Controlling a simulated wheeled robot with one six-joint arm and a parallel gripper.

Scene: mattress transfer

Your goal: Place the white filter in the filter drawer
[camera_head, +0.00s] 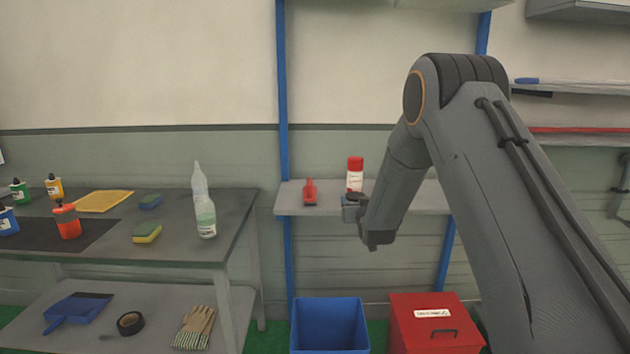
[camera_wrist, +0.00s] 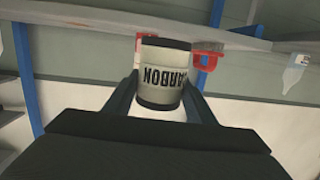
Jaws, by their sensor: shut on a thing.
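My gripper (camera_wrist: 158,90) is shut on a cream-white cylinder (camera_wrist: 165,72) with black end bands and black lettering that reads "CARBON", upside down in the wrist view. The fingers press it from both sides. In the camera_head view my gripper (camera_head: 354,212) is in front of the wall shelf, and only a small grey part of the held cylinder shows there. I cannot tell for sure whether this cylinder is the white filter. No filter drawer can be made out in either view.
The shelf (camera_head: 325,209) holds a red tool (camera_head: 309,192) and a red-capped can (camera_head: 355,174) close to my gripper. A blue bin (camera_head: 329,325) and a red box (camera_head: 437,322) stand below. A workbench (camera_head: 175,246) at left carries bottles and sponges.

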